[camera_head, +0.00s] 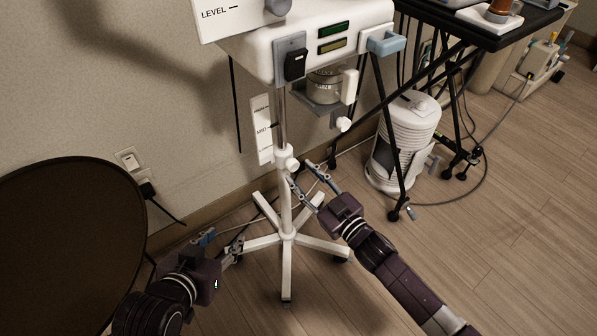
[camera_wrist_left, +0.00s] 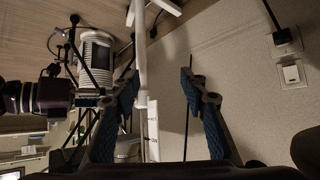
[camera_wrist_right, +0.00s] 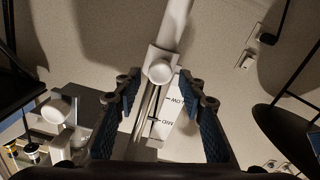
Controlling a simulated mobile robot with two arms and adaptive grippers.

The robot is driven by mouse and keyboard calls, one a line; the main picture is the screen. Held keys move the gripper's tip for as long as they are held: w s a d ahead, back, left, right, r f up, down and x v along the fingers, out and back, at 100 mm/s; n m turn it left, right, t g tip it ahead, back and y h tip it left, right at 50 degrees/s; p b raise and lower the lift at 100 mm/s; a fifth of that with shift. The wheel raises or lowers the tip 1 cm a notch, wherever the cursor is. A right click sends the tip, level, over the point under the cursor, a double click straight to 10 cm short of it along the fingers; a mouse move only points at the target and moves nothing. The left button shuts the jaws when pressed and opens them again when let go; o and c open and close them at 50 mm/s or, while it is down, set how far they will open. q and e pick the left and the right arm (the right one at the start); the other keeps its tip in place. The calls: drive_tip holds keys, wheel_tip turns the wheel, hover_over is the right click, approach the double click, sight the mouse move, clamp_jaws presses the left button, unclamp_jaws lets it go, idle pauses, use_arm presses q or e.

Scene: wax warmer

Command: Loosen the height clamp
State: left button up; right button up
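The height clamp is a white collar (camera_head: 286,158) with a round knob, around the pole of the white wheeled stand. In the right wrist view the clamp's round white knob (camera_wrist_right: 160,71) shows face-on between and just beyond my fingertips. My right gripper (camera_head: 299,172) is open and empty, with its fingertips close to the clamp, slightly below and to the right. I cannot see any contact. My left gripper (camera_head: 224,240) is open and empty, low and to the left of the pole. The white pole (camera_wrist_left: 141,60) shows between its fingers in the left wrist view.
The warmer's control box (camera_head: 310,35) tops the pole, with a marked scale strip (camera_head: 261,130) beside it. A brown round chair back (camera_head: 70,235) is at left. A white slatted heater (camera_head: 405,140) and a black-legged table (camera_head: 490,30) stand right. Floor at lower right is clear.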

drive_tip(key=shift+b+x, duration=0.45)
drive_tip(key=shift+x, duration=0.4)
use_arm(q)
drive_tip(key=w+r+t, duration=0.1)
drive_tip(key=r, duration=0.1)
drive_tip(key=w+d+r+t, duration=0.1)
drive_tip(key=w+r, duration=0.1)
drive_tip(key=shift+w+d+r+t+h, duration=0.1)
drive_tip(key=shift+d+r+t+h, duration=0.1)
drive_tip(key=shift+t+h, duration=0.15)
use_arm(e)
drive_tip(key=shift+a, duration=0.1)
drive_tip(key=shift+w, duration=0.15)
